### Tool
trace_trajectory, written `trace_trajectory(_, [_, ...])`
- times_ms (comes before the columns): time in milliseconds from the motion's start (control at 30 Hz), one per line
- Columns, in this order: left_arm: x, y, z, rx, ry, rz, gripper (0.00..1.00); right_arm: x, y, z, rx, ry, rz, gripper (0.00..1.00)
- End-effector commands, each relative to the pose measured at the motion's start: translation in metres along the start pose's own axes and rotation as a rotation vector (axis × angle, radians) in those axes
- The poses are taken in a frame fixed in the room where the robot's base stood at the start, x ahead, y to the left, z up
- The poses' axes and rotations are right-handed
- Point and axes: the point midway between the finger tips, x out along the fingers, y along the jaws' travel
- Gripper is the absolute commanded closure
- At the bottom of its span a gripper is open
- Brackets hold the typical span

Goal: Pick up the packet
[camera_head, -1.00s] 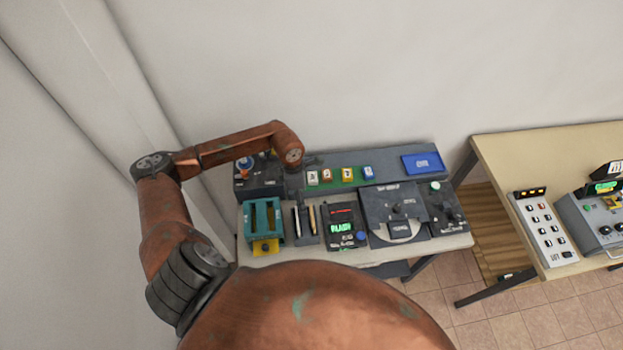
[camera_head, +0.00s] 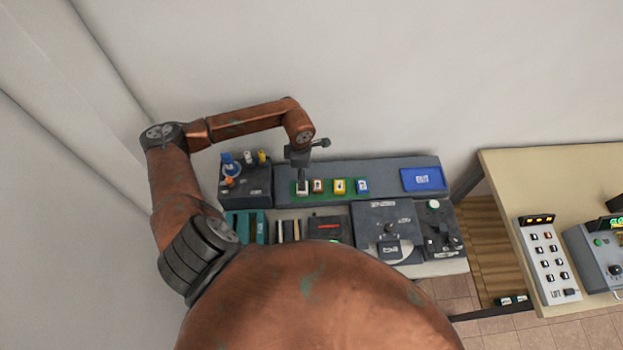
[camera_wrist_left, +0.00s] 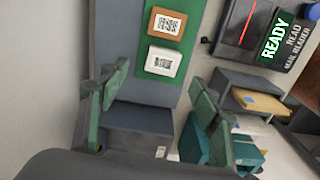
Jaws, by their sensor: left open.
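Several small packets with printed codes sit in a row on a green strip (camera_wrist_left: 180,45) on the long grey console. The leftmost is a white packet (camera_wrist_left: 163,61), beside an orange-brown packet (camera_wrist_left: 165,22). The head view also shows a yellow packet (camera_head: 340,186) and a blue packet (camera_head: 363,186) farther right. My left gripper (camera_head: 302,183) is at the left end of the strip, over the white packet, and partly hides it there. In the wrist view, my left gripper (camera_wrist_left: 155,108) has its fingers wide apart with nothing between them. The right gripper is not in view.
A dark box with coloured knobs (camera_head: 245,180) stands left of the strip. A mail reader (camera_wrist_left: 270,35) shows READY. A teal holder (camera_wrist_left: 205,140) is near the right finger in the wrist view. A blue pad (camera_head: 423,179) lies right. Another table (camera_head: 500,175) stands farther right.

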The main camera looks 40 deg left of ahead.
Motion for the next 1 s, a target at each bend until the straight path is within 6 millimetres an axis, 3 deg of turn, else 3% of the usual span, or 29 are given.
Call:
trace_trajectory(167, [0.014,-0.001,0.003,0.005,0.000,-0.004,0.42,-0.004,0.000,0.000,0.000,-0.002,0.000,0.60])
trace_trajectory(467, [0.048,-0.005,0.005,0.009,0.001,-0.005,0.42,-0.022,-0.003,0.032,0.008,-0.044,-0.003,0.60])
trace_trajectory(700, [0.076,-0.004,0.004,0.007,0.000,-0.002,0.42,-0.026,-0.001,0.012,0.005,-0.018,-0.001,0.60])
trace_trajectory(933, [0.078,-0.004,0.003,0.007,0.001,0.000,0.42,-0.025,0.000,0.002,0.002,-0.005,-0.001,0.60])
trace_trajectory(1000, [0.078,-0.004,0.002,0.007,0.001,0.000,0.46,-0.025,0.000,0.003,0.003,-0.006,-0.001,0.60])
